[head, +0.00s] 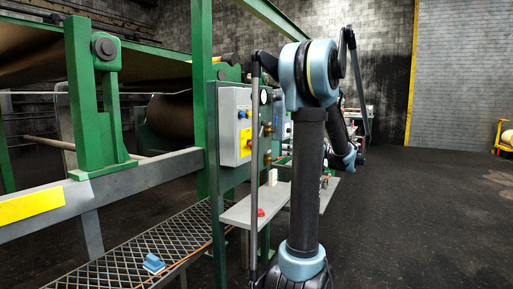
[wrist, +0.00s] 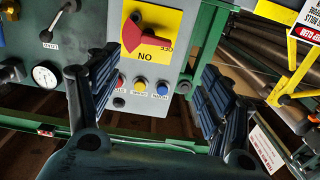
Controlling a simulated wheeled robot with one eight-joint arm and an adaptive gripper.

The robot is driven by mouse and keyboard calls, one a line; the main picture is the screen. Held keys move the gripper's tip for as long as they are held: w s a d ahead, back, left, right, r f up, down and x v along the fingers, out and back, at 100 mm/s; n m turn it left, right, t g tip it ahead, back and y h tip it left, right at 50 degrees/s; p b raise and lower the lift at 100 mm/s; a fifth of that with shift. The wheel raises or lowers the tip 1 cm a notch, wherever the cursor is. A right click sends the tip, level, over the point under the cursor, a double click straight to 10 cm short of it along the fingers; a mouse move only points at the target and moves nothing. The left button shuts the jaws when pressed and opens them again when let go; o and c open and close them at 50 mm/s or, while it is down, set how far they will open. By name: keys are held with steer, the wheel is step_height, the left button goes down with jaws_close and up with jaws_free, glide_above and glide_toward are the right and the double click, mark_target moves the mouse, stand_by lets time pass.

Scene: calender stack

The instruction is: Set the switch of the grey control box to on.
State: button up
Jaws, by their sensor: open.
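The grey control box (head: 235,115) is mounted on the green frame at the centre left of the head view, with a yellow plate on its side. In the wrist view, which looks upside down, the grey box (wrist: 165,75) carries a yellow plate with a red switch (wrist: 132,32). The plate reads ON below the switch and OFF to its right. The exact switch setting is unclear. My gripper (wrist: 158,82) is open and empty, its dark fingers on either side of the box face, apart from the switch.
Several coloured buttons (wrist: 141,83) sit below the plate in the wrist view. A gauge (wrist: 45,75) and a black knob (wrist: 12,72) are to the left. A shelf (head: 238,214) with small items juts out below the box. The dark floor (head: 430,220) at right is open.

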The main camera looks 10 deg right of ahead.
glide_toward(256, 144)
steer(key=x, duration=0.9)
steer(key=shift+w+a, duration=0.15)
steer(key=shift+w, duration=0.2)
steer(key=c, duration=1.1)
